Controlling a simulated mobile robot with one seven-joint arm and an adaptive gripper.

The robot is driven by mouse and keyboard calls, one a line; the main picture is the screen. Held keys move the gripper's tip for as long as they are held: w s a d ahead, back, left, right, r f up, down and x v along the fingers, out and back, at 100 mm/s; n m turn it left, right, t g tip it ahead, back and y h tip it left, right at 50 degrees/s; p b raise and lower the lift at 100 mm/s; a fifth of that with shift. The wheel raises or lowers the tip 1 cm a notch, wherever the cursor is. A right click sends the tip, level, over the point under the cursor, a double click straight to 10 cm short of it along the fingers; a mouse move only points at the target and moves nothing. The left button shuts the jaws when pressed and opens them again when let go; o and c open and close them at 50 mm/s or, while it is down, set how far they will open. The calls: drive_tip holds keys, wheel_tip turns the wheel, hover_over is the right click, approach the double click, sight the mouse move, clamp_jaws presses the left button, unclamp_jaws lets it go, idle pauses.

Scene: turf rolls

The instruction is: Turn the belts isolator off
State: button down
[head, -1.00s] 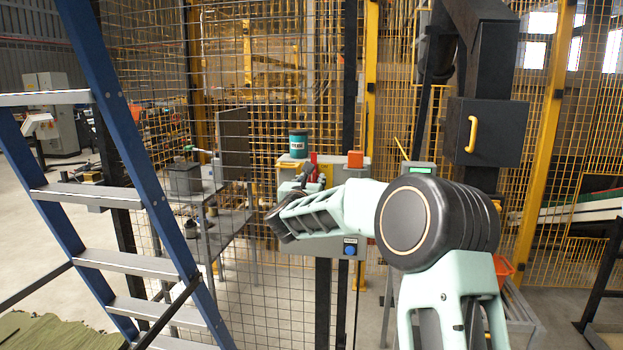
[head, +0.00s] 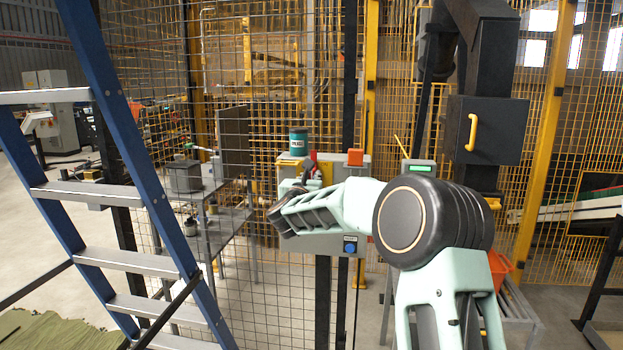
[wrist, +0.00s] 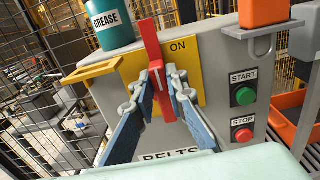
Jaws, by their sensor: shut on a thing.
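The belts isolator is a grey box (wrist: 100,125) with a yellow plate (wrist: 187,50) marked ON and a lettered label, BELTS, low on its front. Its red handle (wrist: 152,45) stands nearly upright, slightly tilted, to the left of the ON mark. My gripper (wrist: 160,80) is shut on the red handle, one blue-padded finger on each side of its lower part. In the head view the grey box (head: 325,244) is partly hidden behind my arm, and the red handle (head: 314,157) shows just above it.
A grease tin (wrist: 112,22) and an orange object (wrist: 264,12) sit at the box's top. A green START button (wrist: 244,95) and a red STOP button (wrist: 243,136) are to the right. A blue ladder (head: 150,180) stands left; mesh fencing (head: 270,90) lies behind.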

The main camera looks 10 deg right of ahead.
drive_tip(key=shift+a+n, duration=0.1)
drive_tip(key=shift+n, duration=0.2)
drive_tip(key=shift+w+a+f+n+b, duration=0.1)
drive_tip(key=shift+a+f+n+b, duration=0.2)
drive_tip(key=shift+n, duration=2.55)
drive_tip(key=shift+w+a+f+n+b, duration=0.1)
drive_tip(key=shift+a+f+n, duration=0.25)
drive_tip(key=shift+n, duration=2.55)
drive_tip(key=shift+w+a+f+n+b, duration=0.15)
drive_tip(key=shift+f+n, duration=0.25)
drive_tip(key=shift+n, duration=2.45)
drive_tip(key=c, duration=1.9)
unclamp_jaws()
drive_tip(key=shift+s, duration=0.1)
drive_tip(key=shift+c, duration=0.2)
drive_tip(key=shift+s+a, duration=0.1)
